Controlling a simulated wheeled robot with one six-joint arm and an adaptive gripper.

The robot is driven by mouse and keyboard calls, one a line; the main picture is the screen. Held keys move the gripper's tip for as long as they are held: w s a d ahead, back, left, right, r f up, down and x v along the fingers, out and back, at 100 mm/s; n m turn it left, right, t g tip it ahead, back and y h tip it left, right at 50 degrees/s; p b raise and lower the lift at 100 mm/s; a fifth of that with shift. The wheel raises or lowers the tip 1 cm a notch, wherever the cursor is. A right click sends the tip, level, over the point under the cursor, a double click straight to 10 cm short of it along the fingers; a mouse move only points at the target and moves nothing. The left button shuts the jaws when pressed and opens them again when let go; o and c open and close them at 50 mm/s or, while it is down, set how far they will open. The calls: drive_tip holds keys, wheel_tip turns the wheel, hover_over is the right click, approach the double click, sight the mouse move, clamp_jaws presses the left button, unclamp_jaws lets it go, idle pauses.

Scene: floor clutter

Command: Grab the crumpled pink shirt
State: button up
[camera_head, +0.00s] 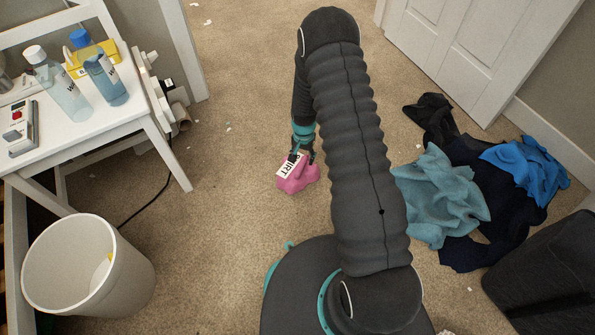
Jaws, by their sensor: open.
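The crumpled pink shirt (297,180) lies on the beige carpet near the middle of the view, with a white label showing the letters "IRT" on top. My gripper (302,158) points down at it from above, at its upper edge. The gripper is open, and its dark fingers overlap the top of the shirt in the picture. I cannot tell whether the fingers touch the cloth. Part of the shirt's far side is hidden behind the gripper.
A white chair (130,118) at left holds bottles (106,80) and small items. A white bin (140,285) stands front left, near a black cable (146,207). Teal (440,190), blue (530,168) and dark clothes lie at right. Carpet around the shirt is clear.

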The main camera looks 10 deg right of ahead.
sight(302, 163)
wheel_tip(302, 163, down, 5)
drive_tip(key=shift+a+r+b, duration=0.1)
drive_tip(key=shift+a+b, duration=0.05)
drive_tip(key=shift+b, duration=0.2)
clamp_jaws()
